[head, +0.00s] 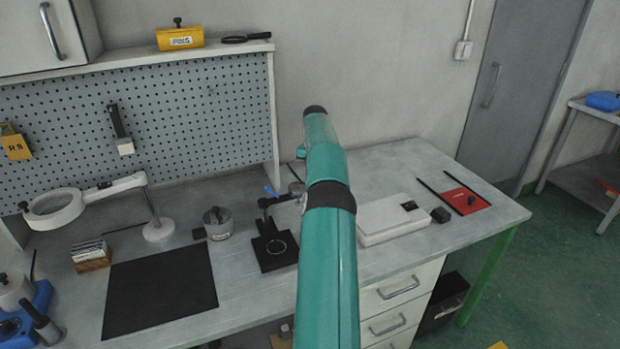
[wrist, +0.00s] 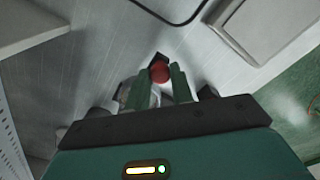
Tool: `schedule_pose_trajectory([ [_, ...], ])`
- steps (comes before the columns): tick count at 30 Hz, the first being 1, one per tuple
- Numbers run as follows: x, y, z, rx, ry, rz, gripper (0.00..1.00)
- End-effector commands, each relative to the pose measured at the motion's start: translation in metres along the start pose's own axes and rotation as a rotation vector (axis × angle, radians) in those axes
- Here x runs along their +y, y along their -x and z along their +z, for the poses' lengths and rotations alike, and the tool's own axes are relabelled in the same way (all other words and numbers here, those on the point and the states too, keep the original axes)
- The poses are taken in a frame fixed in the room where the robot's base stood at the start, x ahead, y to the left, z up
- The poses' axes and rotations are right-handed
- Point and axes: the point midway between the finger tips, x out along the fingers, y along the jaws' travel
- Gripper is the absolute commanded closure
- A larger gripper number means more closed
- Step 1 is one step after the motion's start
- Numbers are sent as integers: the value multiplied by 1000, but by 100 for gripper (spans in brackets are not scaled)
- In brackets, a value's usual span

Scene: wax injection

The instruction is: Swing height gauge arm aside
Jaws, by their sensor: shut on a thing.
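The height gauge (head: 275,252) is a black stand with a flat square base and a pale ring on it, on the bench in the head view. Its dark arm (head: 275,200) runs right from the post, with a blue piece near its left end. The right end passes behind my teal arm. In the wrist view my gripper (wrist: 160,84) is shut on a round red knob (wrist: 159,72), held between two green fingers. A small dark piece shows just beyond the knob. My fingertips are hidden in the head view, and what the knob joins is not clear.
A grey pot (head: 217,223) and a black mat (head: 160,292) lie left of the gauge. A ring lamp (head: 55,207) stands further left. The back right of the bench is clear.

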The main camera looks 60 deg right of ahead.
Motion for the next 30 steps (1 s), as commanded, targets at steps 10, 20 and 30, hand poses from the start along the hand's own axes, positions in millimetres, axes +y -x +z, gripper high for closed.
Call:
schedule_pose_trajectory([
  [10, -3, 1, 2, 3, 6, 6, 100],
  [20, -3, 1, 2, 3, 7, 5, 55],
  [30, -1, 1, 2, 1, 8, 3, 55],
])
